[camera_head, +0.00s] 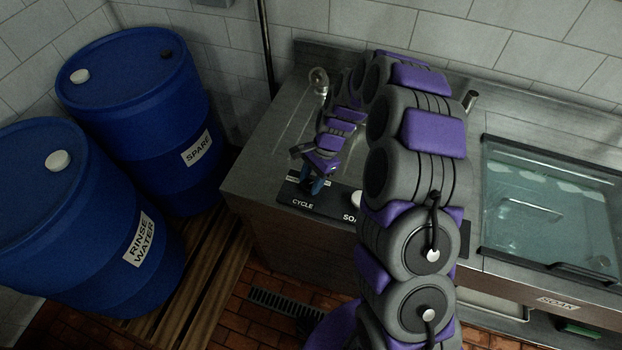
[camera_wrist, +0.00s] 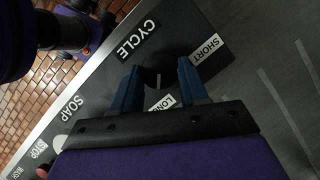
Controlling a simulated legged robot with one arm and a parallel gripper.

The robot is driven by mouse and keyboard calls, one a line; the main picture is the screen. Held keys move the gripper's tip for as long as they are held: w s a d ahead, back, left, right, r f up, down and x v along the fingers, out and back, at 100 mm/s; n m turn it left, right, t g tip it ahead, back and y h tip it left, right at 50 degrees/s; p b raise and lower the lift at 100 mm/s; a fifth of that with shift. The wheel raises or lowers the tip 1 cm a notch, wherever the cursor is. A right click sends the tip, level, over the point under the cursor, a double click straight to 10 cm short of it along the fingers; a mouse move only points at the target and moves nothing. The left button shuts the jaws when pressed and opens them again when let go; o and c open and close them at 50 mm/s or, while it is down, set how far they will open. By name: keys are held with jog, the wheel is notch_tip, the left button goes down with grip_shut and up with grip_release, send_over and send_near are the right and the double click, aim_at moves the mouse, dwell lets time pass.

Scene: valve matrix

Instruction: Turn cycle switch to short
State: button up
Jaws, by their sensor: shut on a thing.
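The cycle switch (camera_wrist: 153,77) is a dark round knob on the black control panel, with a small light mark on its face. The panel's CYCLE label (camera_wrist: 136,40), SHORT label (camera_wrist: 207,49) and partly covered LONG label (camera_wrist: 168,106) surround it. My gripper (camera_wrist: 158,73) has its blue fingers on either side of the knob and is shut on it. The mark's exact direction is hard to tell. In the head view my gripper (camera_head: 317,186) reaches down to the panel (camera_head: 288,189) behind the CYCLE label, and hides the knob.
A white knob (camera_head: 357,198) sits by the SOAP label, partly behind my arm. A glass-covered soak tank (camera_head: 545,205) stands at the right. Blue spare (camera_head: 140,120) and rinse water (camera_head: 85,220) barrels stand at the left. The metal counter (camera_head: 265,150) beside my gripper is clear.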

jog(key=shift+s+a+n, duration=0.15)
jog(key=shift+n, duration=0.25)
jog(key=n+g+h+p, duration=0.1)
jog(key=n, duration=0.2)
jog(key=shift+a+n+p, duration=0.1)
jog(key=shift+n+p, duration=0.2)
jog(key=shift+n, duration=0.1)
jog(key=n+h, duration=0.1)
jog(key=n, duration=0.1)
jog(key=n+h+p, duration=0.1)
jog(key=n, duration=0.1)
jog(key=shift+a+n+g, duration=0.15)
jog(key=shift+n+g, duration=0.15)
jog(key=shift+g, duration=0.1)
jog(key=n+h+p, duration=0.1)
jog(key=n, duration=0.3)
jog(key=shift+a+h, duration=0.15)
jog(key=shift+h, duration=0.25)
jog(key=n, duration=0.2)
jog(key=n+h+p, duration=0.1)
jog(key=n, duration=0.1)
jog(key=shift+n+t+h+p, duration=0.3)
jog(key=shift+t, duration=0.1)
jog(key=o, duration=1.1)
jog(key=shift+a, duration=0.1)
jog(key=shift+c, duration=0.2)
